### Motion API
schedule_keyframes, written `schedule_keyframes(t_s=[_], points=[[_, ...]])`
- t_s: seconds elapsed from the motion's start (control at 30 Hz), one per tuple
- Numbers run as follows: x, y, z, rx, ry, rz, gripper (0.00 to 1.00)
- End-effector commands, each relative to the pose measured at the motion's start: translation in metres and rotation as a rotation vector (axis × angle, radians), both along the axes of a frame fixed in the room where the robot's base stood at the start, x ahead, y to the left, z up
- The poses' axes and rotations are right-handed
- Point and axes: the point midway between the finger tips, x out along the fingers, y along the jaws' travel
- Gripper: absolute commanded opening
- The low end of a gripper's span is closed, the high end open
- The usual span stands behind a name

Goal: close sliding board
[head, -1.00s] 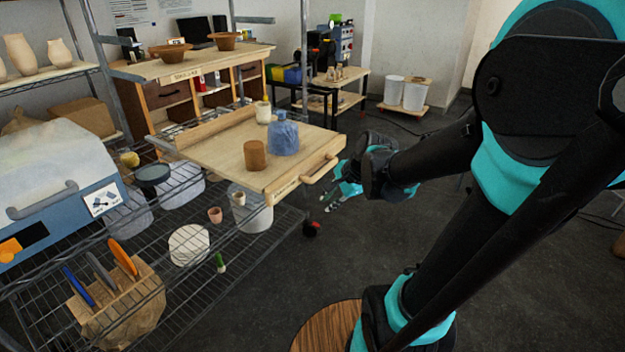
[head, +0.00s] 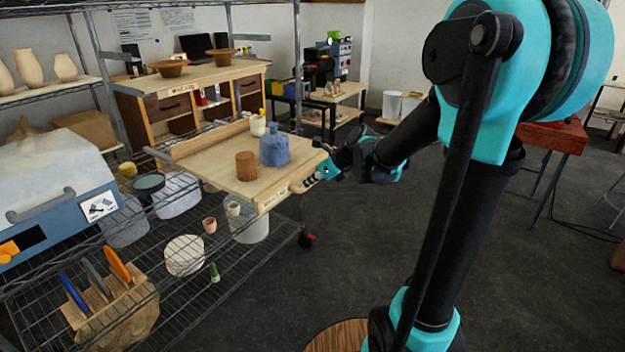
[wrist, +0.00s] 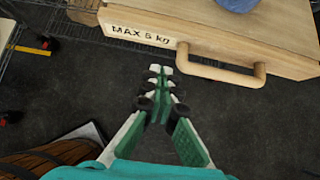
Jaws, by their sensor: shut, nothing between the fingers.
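The sliding board (head: 215,165) is a pale wooden board pulled out from the wire shelf in the head view. Its front edge, marked "MAX 5 kg", and its wooden handle (wrist: 222,70) show in the wrist view. A brown cylinder (head: 246,166), a blue jar (head: 274,147) and a cream bottle (head: 258,126) stand on the board. My gripper (wrist: 160,75) is shut and empty, with its tips just short of the board's front edge, left of the handle's middle. In the head view my gripper (head: 318,175) partly hides the handle.
A blue case (head: 60,205) sits at the left. Dark floor (head: 400,240) is clear right of the shelf.

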Motion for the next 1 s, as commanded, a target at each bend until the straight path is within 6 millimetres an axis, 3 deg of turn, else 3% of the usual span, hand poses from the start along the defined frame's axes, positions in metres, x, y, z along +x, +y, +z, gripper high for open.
schedule_keyframes(t_s=[0.37,0.63,1.0], points=[[0.024,0.032,-0.040,0.000,-0.001,0.004,0.00],[0.045,0.058,-0.039,-0.002,-0.001,0.003,0.00],[0.048,0.063,-0.039,-0.002,0.000,0.001,0.00]])
